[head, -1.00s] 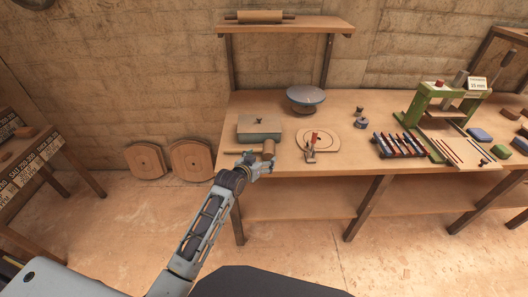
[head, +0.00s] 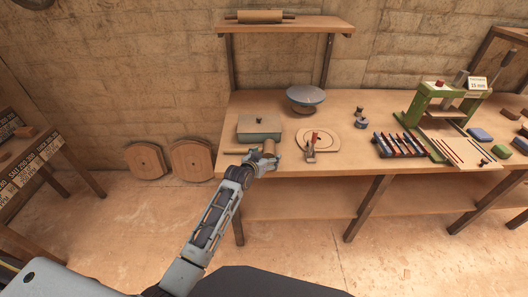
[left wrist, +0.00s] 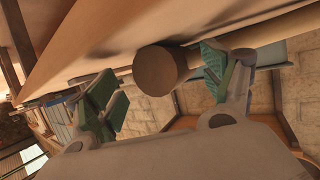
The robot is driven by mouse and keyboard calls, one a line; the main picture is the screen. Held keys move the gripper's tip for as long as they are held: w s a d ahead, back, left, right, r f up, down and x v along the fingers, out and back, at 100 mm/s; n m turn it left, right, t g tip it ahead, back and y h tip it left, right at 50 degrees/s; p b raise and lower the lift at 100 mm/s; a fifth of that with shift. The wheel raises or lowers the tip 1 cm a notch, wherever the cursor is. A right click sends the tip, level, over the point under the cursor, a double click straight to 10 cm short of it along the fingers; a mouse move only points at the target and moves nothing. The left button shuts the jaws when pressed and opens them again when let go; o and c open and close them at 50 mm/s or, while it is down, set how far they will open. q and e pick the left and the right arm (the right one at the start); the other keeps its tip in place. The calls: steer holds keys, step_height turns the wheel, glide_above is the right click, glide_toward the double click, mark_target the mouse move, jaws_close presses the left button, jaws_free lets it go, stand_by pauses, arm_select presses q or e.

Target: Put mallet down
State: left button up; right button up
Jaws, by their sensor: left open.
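The wooden mallet (head: 268,146) lies at the front edge of the workbench, left of the round board. Its handle points left, in front of the grey lidded box. In the left wrist view the round end of the mallet's head (left wrist: 156,72) shows between the two green-padded fingers, with the handle running off to the upper right. My left gripper (head: 267,160) is open at the bench edge, right by the mallet. In the left wrist view its fingers (left wrist: 160,86) stand apart. I cannot tell whether one pad touches the mallet. My right gripper is not in view.
The grey box (head: 259,131) stands just behind the mallet. To the right are a round board (head: 329,143) with a red-marked tool, and a rack of tools (head: 400,145). A green press (head: 425,103) stands farther right. A blue-grey bowl (head: 305,96) is behind.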

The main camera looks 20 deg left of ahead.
arm_select(q)
steer(key=shift+w+f, duration=0.15)
steer(key=shift+w, duration=0.15)
steer(key=shift+d, duration=0.1)
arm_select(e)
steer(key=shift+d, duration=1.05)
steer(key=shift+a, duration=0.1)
